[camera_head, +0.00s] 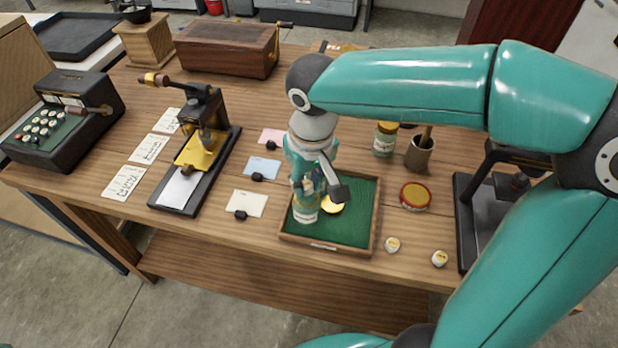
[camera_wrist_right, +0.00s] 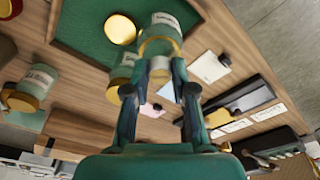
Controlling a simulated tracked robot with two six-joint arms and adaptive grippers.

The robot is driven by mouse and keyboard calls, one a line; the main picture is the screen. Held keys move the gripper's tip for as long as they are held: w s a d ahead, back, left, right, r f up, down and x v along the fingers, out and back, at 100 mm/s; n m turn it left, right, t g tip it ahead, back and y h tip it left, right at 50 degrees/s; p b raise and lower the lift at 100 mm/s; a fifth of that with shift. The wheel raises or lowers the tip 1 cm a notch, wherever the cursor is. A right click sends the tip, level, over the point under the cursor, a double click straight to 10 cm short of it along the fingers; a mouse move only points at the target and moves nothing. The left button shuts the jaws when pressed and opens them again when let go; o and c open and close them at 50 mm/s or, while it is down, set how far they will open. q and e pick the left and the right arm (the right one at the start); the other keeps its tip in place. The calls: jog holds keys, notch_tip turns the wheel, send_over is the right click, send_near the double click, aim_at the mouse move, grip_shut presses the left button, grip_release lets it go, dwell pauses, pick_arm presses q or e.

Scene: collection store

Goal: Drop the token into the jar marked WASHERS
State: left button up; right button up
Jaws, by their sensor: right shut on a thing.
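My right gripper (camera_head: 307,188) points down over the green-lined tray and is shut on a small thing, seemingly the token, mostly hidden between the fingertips. An open glass jar (camera_head: 305,214) with a pale label stands in the tray below the fingertips. In the right wrist view, the jar's gold-rimmed mouth (camera_wrist_right: 160,44) is just beyond the fingertips (camera_wrist_right: 168,68). I cannot read its label surely. A gold disc (camera_head: 333,206), seemingly a lid, lies beside it on the felt. A lidded jar (camera_head: 385,139) stands behind the tray. My left gripper is not in view.
The tray (camera_head: 376,215) has a raised wooden rim. A red-edged tin (camera_head: 415,196), a brown cup (camera_head: 419,153) and two small white discs (camera_head: 392,244) (camera_head: 440,259) are at its right. Another lidded jar (camera_wrist_right: 117,88) shows in the wrist view. Cards and a press (camera_head: 200,150) are left.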

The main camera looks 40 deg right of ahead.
dwell(0.3)
jog(key=o, duration=0.9)
jog(key=shift+o, duration=0.2)
jog(key=shift+r, duration=0.1)
notch_tip(320, 180, up, 7)
jog(key=p, duration=0.6)
